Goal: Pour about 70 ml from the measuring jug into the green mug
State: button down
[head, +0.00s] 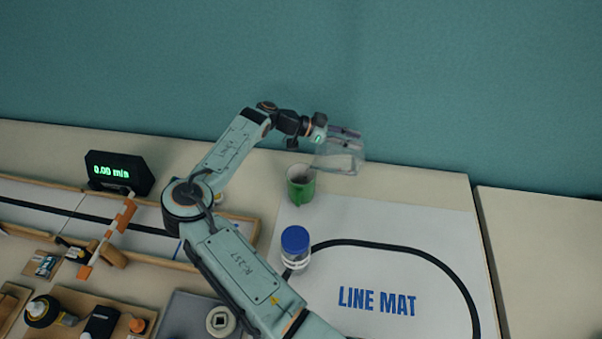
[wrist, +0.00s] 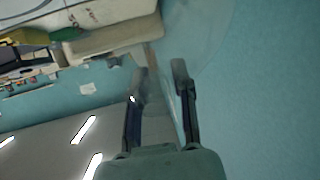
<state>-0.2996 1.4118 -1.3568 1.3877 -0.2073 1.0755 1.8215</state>
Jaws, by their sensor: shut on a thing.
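The clear measuring jug (head: 342,158) is in the air, above and to the right of the green mug (head: 301,190) in the head view. It looks tilted, with some pale content showing through its wall; no stream is visible. The mug stands upright at the mat's back left corner, its inside dark. My gripper (head: 345,132) is shut on the jug. In the wrist view, my gripper's two dark fingers (wrist: 160,85) show with a gap between them, and the jug's see-through wall is hard to make out.
A blue-lidded jar (head: 295,240) stands in front of the mug on the white line mat (head: 375,265). Wooden trays with small parts fill the front left. The mat's right side is clear.

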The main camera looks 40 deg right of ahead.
aim_at(362, 152)
jog(key=f+y, duration=0.1)
jog(key=s+d+f+t+y, duration=0.1)
jog(key=d+f+t+y, duration=0.1)
jog(key=shift+s+d+f+y, duration=0.15)
jog(key=shift+s+f+y, duration=0.15)
jog(key=shift+y, duration=0.1)
jog(key=shift+s+d+f+t+y, duration=0.15)
jog(key=shift+d+f+t+y, duration=0.2)
jog(key=shift+f, duration=0.25)
jog(key=shift+s+d+f+t+y, duration=0.2)
jog(key=shift+f+t+y, duration=0.25)
jog(key=shift+f, duration=0.15)
dwell(0.6)
jog(key=s+d+f+t+y, duration=0.1)
jog(key=f, duration=0.1)
jog(key=s+d+f+t+y, duration=0.1)
jog(key=f+y, duration=0.1)
jog(key=s+d+f+t+y, duration=0.1)
jog(key=d, duration=0.1)
jog(key=shift+f+y, duration=0.3)
jog(key=shift+f, duration=0.1)
jog(key=shift+s+d+f+t+y, duration=0.1)
jog(key=shift+d+f+t+y, duration=0.1)
jog(key=shift+f+t+y, duration=0.25)
jog(key=shift+s+d+f+t+y, duration=0.1)
jog(key=shift+d+f+t+y, duration=0.1)
jog(key=shift+f+y, duration=0.3)
jog(key=shift+f, duration=0.1)
